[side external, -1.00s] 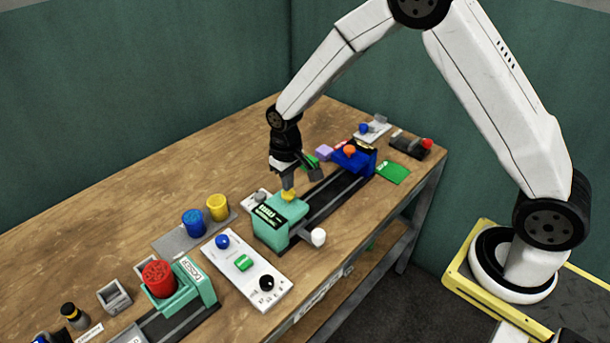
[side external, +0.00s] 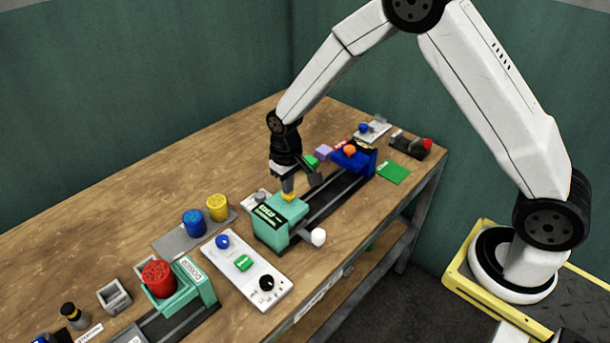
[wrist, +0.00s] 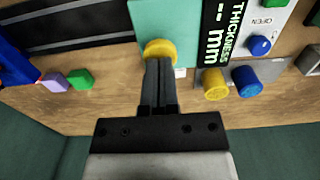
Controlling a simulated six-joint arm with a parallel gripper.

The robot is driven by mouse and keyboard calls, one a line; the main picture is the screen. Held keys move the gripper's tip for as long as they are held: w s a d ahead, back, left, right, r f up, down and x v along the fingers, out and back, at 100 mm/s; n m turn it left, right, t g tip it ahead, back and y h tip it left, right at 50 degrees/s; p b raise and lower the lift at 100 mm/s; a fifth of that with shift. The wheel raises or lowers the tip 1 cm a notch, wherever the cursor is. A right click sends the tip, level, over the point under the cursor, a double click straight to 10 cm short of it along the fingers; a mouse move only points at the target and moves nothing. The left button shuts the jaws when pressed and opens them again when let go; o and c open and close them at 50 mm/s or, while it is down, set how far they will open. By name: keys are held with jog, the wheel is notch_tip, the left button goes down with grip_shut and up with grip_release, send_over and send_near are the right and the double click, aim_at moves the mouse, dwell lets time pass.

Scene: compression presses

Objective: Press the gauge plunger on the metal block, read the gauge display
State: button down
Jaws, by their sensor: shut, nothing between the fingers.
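The teal gauge block (side external: 270,222) stands at the near end of a dark rail on the bench. Its black display (wrist: 222,30) reads "THICKNESS", "mm" and dashes in the wrist view. A yellow round plunger (wrist: 160,47) sits on the block's side nearest my gripper; it also shows in the side view (side external: 289,197). My gripper (wrist: 160,62) is shut and empty. Its fingertips are at the plunger and overlap it in the wrist view; I cannot tell whether they press it. Which part is the metal block is not clear.
A white panel (side external: 268,296) with blue, green and black controls lies left of the gauge. Blue (side external: 194,222) and yellow (side external: 217,206) cylinders stand on a grey plate. A blue jaw (side external: 357,160) is at the rail's far end. Bench behind is clear.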

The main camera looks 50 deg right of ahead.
jog(key=shift+f, duration=0.55)
dwell(1.2)
jog(key=shift+r, duration=3.5)
jog(key=shift+s, duration=0.1)
jog(key=s+d+r+t, duration=0.1)
jog(key=s+d, duration=0.1)
jog(key=s, duration=0.7)
jog(key=s+d+r+t, duration=0.1)
jog(key=s+d+r, duration=0.1)
jog(key=s, duration=0.6)
jog(key=shift+s+d+r+t, duration=0.25)
jog(key=shift+s+r+t, duration=0.05)
jog(key=shift+s, duration=0.05)
